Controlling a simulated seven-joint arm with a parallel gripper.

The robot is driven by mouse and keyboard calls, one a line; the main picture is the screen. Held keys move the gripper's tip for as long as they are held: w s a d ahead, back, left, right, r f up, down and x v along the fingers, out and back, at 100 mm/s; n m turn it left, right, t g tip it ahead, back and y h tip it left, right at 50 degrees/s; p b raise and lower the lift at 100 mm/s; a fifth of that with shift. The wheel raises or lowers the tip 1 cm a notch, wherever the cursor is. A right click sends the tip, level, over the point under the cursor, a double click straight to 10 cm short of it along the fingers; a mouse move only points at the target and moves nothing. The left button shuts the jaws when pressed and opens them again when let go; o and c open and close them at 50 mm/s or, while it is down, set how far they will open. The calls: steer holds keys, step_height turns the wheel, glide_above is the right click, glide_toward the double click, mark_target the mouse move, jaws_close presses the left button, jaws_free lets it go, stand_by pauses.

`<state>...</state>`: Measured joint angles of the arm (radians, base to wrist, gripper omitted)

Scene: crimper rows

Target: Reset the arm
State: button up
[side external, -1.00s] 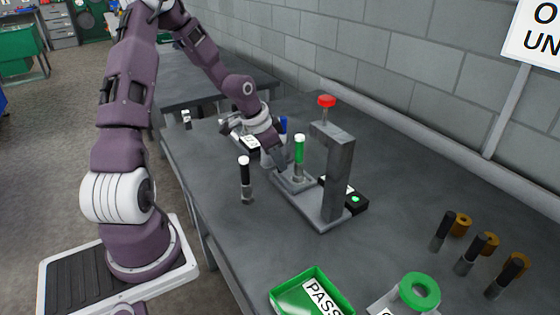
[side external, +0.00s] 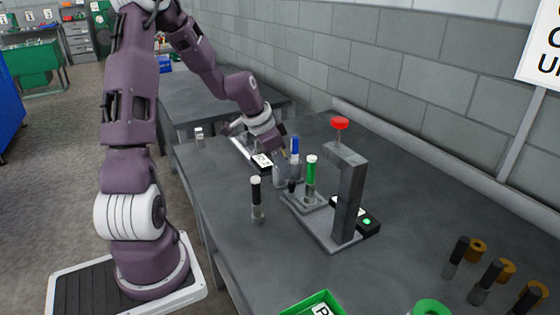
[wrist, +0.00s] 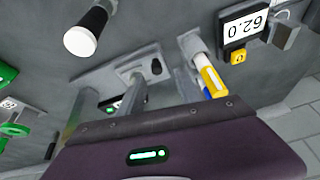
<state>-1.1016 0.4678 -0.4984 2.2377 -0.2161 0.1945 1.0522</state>
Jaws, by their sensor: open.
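My gripper (side external: 285,170) is open, just left of and behind the press (side external: 350,190), a grey upright frame with a red knob (side external: 340,123) on top. A green-topped cylinder (side external: 312,170) stands upright on the press base, apart from my gripper. A blue-topped cylinder (side external: 295,146) stands behind. A black cylinder with a white cap (side external: 256,195) stands in front, left of the press. In the wrist view the white-capped black cylinder (wrist: 90,28) is at upper left and a yellow-topped cylinder (wrist: 212,80) is right of centre. I see nothing held.
A black box with a green light (side external: 368,222) is beside the press. Several dark cylinders and brown rings (side external: 477,246) are at right. A green tray (side external: 312,304) is at the front.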

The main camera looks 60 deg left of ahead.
steer(key=shift+s+r, duration=0.25)
steer(key=shift+r, duration=0.4)
steer(key=s+d+r, duration=0.3)
steer(key=d+r, duration=0.4)
steer(key=d, duration=0.4)
steer(key=s+d+r+n, duration=0.1)
steer(key=s+d+r, duration=0.2)
steer(key=s+d, duration=0.2)
steer(key=s+d+r+t, duration=0.1)
steer(key=s+d+r, duration=0.2)
steer(key=s, duration=0.8)
steer(key=shift+s+d+r+n, duration=0.4)
steer(key=shift+d, duration=0.55)
steer(key=shift+c, duration=0.4)
steer(key=shift+c, duration=0.7)
